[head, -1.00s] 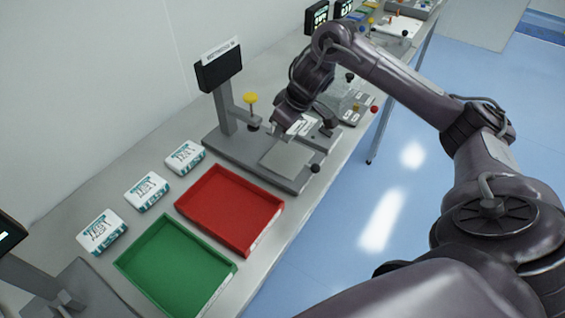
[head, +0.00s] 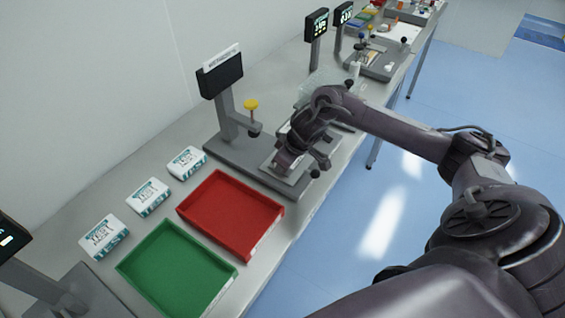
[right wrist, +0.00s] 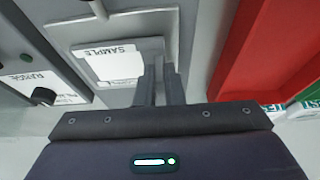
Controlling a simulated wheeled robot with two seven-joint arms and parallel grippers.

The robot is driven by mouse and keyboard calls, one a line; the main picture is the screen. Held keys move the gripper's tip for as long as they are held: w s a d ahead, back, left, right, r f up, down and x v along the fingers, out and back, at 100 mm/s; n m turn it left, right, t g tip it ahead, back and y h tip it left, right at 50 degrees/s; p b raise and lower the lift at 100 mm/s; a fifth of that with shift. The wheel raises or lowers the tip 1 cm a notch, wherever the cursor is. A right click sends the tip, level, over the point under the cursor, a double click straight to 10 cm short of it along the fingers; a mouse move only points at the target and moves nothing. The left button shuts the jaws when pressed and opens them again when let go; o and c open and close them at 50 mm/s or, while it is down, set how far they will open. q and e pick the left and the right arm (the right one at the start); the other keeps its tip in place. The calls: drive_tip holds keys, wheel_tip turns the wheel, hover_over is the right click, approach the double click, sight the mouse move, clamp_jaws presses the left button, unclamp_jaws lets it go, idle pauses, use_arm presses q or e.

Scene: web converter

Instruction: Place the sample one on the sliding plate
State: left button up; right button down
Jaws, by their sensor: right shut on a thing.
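The sample one (right wrist: 112,65) is a flat white piece with the word SAMPLE along one edge. My right gripper (right wrist: 162,75) is shut on its edge in the right wrist view. A grey plate surface (right wrist: 75,32) shows around and beneath it; I cannot tell whether the sample touches it. In the head view my right gripper (head: 283,165) is low over the light grey sliding plate (head: 268,163) of the tester and hides the sample and part of the plate. My left gripper is not in view.
The tester's upright with a dark display (head: 220,76) and a yellow knob (head: 251,104) stands behind the plate. A red tray (head: 232,215) and a green tray (head: 175,268) lie nearer, beside several white-and-teal packs (head: 148,197). Other instruments (head: 380,58) stand farther along the bench.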

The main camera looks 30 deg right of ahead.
drive_tip(key=shift+f, duration=0.1)
drive_tip(key=c, duration=1.5)
unclamp_jaws()
drive_tip(key=shift+c, duration=0.2)
drive_tip(key=b+v, duration=0.1)
drive_tip(key=v, duration=1.1)
drive_tip(key=shift+b, duration=0.3)
drive_tip(key=shift+s, duration=0.15)
